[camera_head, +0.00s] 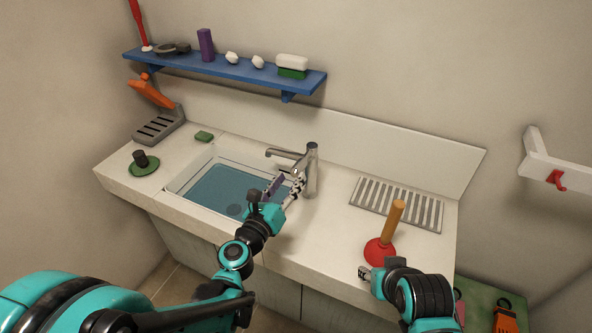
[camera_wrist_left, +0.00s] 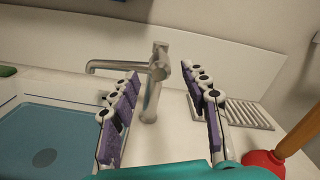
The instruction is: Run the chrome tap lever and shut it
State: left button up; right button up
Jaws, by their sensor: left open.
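In the left wrist view the tap (camera_wrist_left: 150,100) shows between the fingers, farther off, with a short stub, likely the lever (camera_wrist_left: 158,70), pointing towards the camera. My left gripper (camera_head: 286,187) is open and empty in front of the tap, at the basin's right edge; its purple-padded fingers (camera_wrist_left: 160,75) lie either side of the tap in the picture. Contact cannot be seen. No stream shows under the spout. My right gripper (camera_head: 364,272) is by the counter's front edge, its jaws unclear.
The basin (camera_head: 178,188) has a blue inside. A red plunger (camera_head: 380,252) stands close to my right gripper. A drain grille (camera_head: 398,204) lies right of the tap. A blue shelf (camera_head: 220,70) with several items hangs above. A green sponge (camera_head: 204,137) lies behind the basin.

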pick_arm(q)
jog(key=v, duration=0.5)
jog(key=shift+s, duration=0.2)
jog(key=s+a+f+m+g+y, duration=0.3)
jog(key=s+a+m, duration=0.3)
jog(key=m, duration=1.2)
jog(key=s+a+f+m+g+y, duration=0.4)
jog(key=s+m, duration=0.5)
jog(key=m, duration=0.8)
jog(key=a+g, duration=0.2)
jog(key=a, duration=0.1)
jog(key=shift+s+f+m, duration=0.35)
jog(key=shift+s+m, duration=0.05)
